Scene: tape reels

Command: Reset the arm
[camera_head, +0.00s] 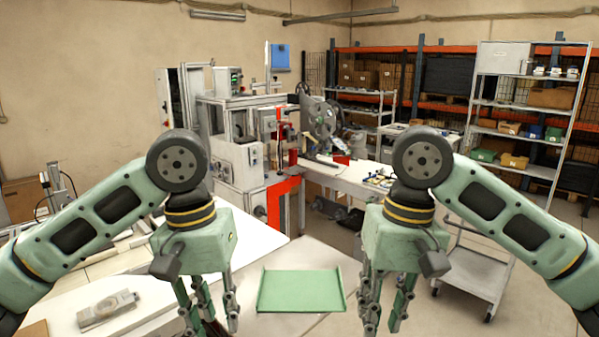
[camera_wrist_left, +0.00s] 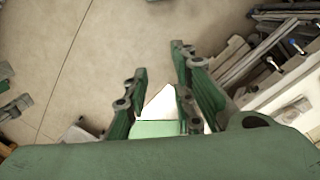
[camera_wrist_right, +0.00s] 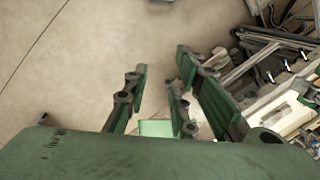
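My left gripper (camera_head: 208,305) hangs downward at the left of the head view, its fingers apart and empty. It also shows open in the left wrist view (camera_wrist_left: 160,100). My right gripper (camera_head: 385,300) hangs downward at the right, also open and empty; it shows in the right wrist view (camera_wrist_right: 160,100) too. Between the two grippers a flat green tray (camera_head: 300,290) with low raised sides lies empty. Neither gripper touches anything that I can see.
A grey metal device (camera_head: 107,311) lies on the white surface at the front left. A wheeled cart (camera_head: 475,275) and a stocked shelf (camera_head: 525,110) stand at the right. Bare floor shows beyond the tray.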

